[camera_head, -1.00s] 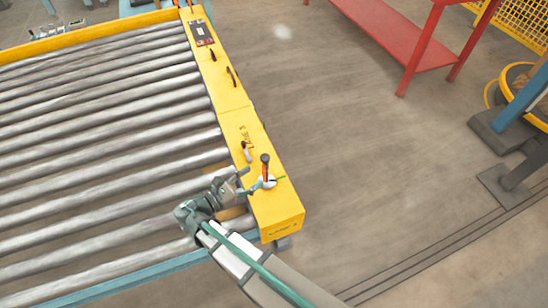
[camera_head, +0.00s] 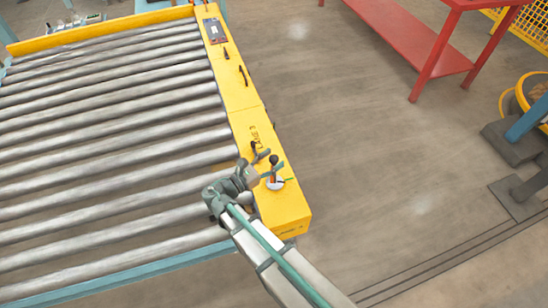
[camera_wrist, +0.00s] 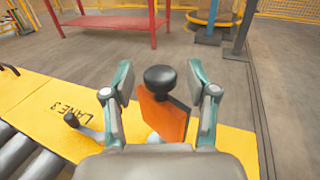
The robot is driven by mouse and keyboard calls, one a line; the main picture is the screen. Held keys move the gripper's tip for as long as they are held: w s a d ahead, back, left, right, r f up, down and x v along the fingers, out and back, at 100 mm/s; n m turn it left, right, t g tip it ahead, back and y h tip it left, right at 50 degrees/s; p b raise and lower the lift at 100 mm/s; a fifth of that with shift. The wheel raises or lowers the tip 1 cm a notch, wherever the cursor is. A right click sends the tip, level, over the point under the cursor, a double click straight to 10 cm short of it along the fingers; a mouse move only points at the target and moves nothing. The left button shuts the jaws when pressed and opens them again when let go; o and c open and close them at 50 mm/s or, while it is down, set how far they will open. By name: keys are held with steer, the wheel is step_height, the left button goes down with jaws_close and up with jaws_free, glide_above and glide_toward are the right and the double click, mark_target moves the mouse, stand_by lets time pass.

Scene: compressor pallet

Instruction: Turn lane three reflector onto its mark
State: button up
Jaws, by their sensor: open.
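The lane three reflector is an orange plate (camera_wrist: 166,122) with a black knob (camera_wrist: 160,77) on top, upright on the yellow rail (camera_wrist: 35,97). In the wrist view it stands between the two teal fingers of my open gripper (camera_wrist: 159,82), with visible gaps on both sides of the knob. In the head view my gripper (camera_head: 265,165) is at the reflector's knob (camera_head: 274,159), and its fingers hide most of the plate. A white base (camera_head: 276,184) shows below it, with a short green line (camera_head: 289,180) beside it, perhaps the mark.
"LANE 3" lettering (camera_wrist: 72,101) and a small black-knobbed lever (camera_wrist: 71,119) are left of the reflector in the wrist view. Rollers (camera_head: 110,160) fill the left of the head view. A red table (camera_head: 410,30) stands beyond open floor.

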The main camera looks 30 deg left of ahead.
steer(key=shift+w+d, duration=0.15)
steer(key=shift+w, duration=0.4)
